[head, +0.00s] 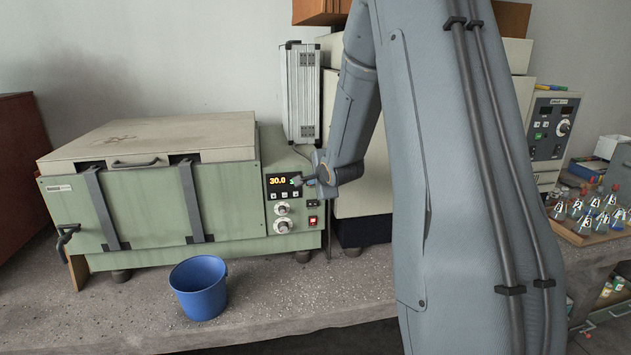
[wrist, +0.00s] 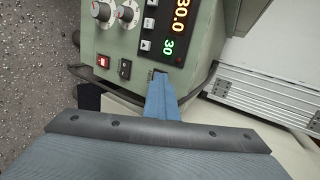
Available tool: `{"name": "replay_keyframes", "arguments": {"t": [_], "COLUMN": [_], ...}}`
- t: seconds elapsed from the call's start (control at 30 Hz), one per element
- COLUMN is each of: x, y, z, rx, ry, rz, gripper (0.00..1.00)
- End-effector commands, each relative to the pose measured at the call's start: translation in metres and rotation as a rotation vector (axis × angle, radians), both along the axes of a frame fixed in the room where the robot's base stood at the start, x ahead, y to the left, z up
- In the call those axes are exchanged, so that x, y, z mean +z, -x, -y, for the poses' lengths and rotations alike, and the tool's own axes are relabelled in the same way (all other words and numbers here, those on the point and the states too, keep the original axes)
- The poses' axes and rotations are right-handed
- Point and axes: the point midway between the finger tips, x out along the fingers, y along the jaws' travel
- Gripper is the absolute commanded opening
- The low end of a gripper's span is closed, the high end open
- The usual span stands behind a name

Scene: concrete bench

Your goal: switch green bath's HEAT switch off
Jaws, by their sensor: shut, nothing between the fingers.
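The green bath (head: 150,216) stands on the bench at the left in the head view, and its control panel (wrist: 120,42) fills the top of the wrist view. The panel has a lit display reading 30.0, a smaller green 30, two knobs, a lit red switch (wrist: 103,62) and a dark switch (wrist: 125,69). The red switch also shows in the head view (head: 312,221). I cannot read which switch is labelled HEAT. My gripper (wrist: 160,77) is shut and empty, its tips at the panel beyond the dark switch, covering part of a small fitting. I cannot tell whether they touch.
A blue bucket (head: 199,290) stands on the bench in front of the bath. A silver case (head: 300,92) stands behind the bath's right end. A tray of bottles (head: 575,236) and another instrument (head: 551,125) are at the right.

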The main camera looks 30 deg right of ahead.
Motion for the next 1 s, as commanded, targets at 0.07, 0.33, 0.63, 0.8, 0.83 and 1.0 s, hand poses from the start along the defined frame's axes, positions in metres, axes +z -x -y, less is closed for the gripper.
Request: {"name": "replay_keyframes", "arguments": {"t": [0.07,0.33,0.63,0.8,0.83,1.0], "x": [0.004,0.004,0.004,0.005,0.004,0.004], "y": [-0.007,-0.009,-0.008,-0.006,-0.005,-0.002], "z": [-0.007,-0.010,-0.009,-0.004,-0.002,0.009], "rx": [0.014,0.017,0.019,0.018,0.018,0.009], "ry": [0.005,0.006,0.007,0.007,0.007,0.005], "rz": [0.011,0.014,0.014,0.012,0.012,0.013], "gripper": [0.00,0.00,0.00,0.00,0.00,0.00]}}
